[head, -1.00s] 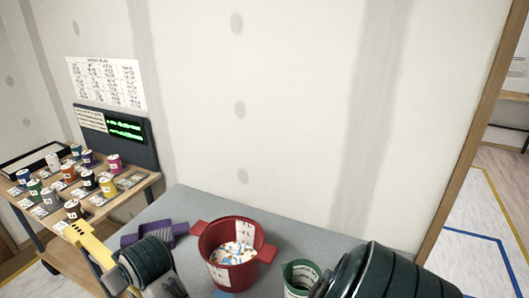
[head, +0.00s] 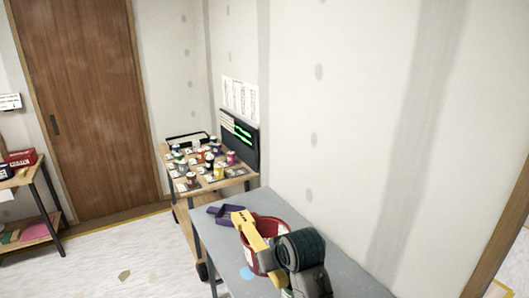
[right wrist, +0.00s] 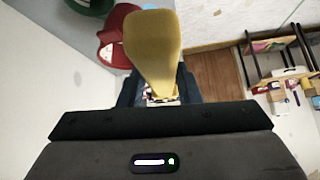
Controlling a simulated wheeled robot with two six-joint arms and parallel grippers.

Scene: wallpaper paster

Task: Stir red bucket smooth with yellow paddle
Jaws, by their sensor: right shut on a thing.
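The red bucket (head: 278,226) stands on the grey table, partly hidden behind my right arm and the yellow paddle (head: 246,228). The bucket also shows in the right wrist view (right wrist: 113,52), left of the paddle. My right gripper (right wrist: 160,97) is shut on the yellow paddle, whose broad end (right wrist: 150,38) points away from the jaws. In the head view the paddle crosses in front of the bucket's left side, tilted; it looks outside the bucket. The bucket's contents are hidden now. My left gripper is not in view.
A purple tray (head: 226,214) lies on the grey table (head: 212,240), left of the bucket. A cart with several small paint pots (head: 208,156) and a dark screen panel (head: 240,136) stands behind. Open floor (head: 110,262) lies left.

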